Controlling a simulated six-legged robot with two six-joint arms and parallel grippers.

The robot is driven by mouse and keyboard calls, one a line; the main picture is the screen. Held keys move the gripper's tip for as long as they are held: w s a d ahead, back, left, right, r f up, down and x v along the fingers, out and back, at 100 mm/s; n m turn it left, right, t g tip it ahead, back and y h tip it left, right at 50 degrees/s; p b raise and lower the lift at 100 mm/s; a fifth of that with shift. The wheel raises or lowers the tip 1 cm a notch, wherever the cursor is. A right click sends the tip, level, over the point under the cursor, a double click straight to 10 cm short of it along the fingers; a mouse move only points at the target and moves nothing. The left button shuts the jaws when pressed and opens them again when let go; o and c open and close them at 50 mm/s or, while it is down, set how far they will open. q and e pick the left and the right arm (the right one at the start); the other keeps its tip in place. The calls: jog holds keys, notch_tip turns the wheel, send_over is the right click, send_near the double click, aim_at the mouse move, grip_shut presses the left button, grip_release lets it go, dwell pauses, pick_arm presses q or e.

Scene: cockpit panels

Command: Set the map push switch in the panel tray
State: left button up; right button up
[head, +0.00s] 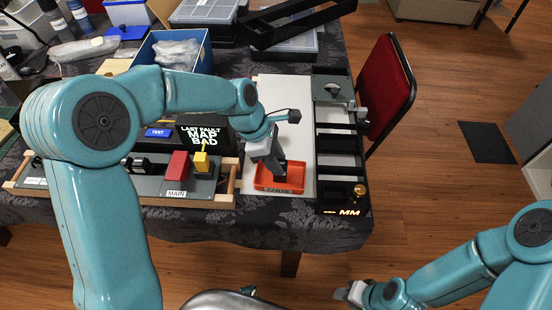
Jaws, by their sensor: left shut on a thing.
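My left gripper (275,165) points down over the orange parts tray (262,184), its dark fingertips at or just inside the tray. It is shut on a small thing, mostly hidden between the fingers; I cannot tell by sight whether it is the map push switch. The black panel tray (341,172) lies right of the orange tray, with dark slots, a grey block with a round top and a brass knob (360,190) near its front. My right gripper (352,292) is low at the bottom, off the table, its jaws unclear.
A blue box (176,50) and black trays are behind. A red chair (385,90) stands right of the table.

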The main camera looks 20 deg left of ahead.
pick_arm(q)
jog(key=o, duration=1)
jog(key=shift+f, duration=0.15)
jog(key=shift+o, duration=0.2)
jog(key=shift+r, duration=0.25)
jog(key=w+p+v, duration=0.1)
jog(key=v, duration=1)
jog(key=shift+s+a+r, duration=0.2)
jog(key=shift+s+r, duration=0.2)
jog(key=shift+s, duration=0.1)
